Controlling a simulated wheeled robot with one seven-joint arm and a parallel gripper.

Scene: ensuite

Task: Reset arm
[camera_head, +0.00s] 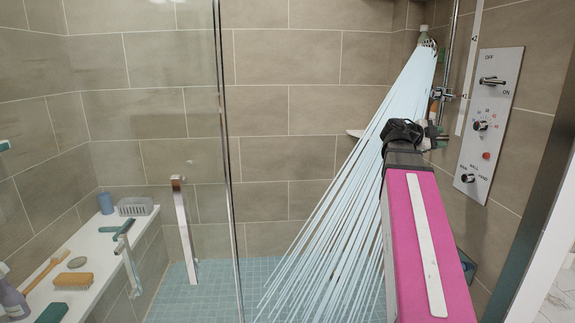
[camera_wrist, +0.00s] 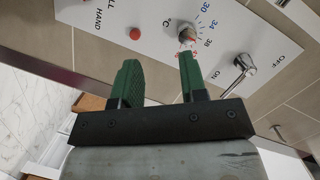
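My arm, with a pink link, reaches up from the lower right of the head view. My gripper (camera_wrist: 158,60) is open in the wrist view, with two green fingers apart and nothing seen between them. In the head view, the gripper is mostly hidden behind my dark wrist. The white shower control panel (camera_head: 497,125) is on the wall to its right. In the wrist view, the right fingertip overlaps the temperature knob (camera_wrist: 186,33); I cannot tell if they touch. The on/off lever (camera_wrist: 238,70) is right of that finger.
Water (camera_head: 345,210) sprays down from the shower head (camera_head: 428,42), passing left of my wrist. A glass panel edge (camera_head: 228,160) stands left of the spray. A bench (camera_head: 88,275) at lower left holds several bath items.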

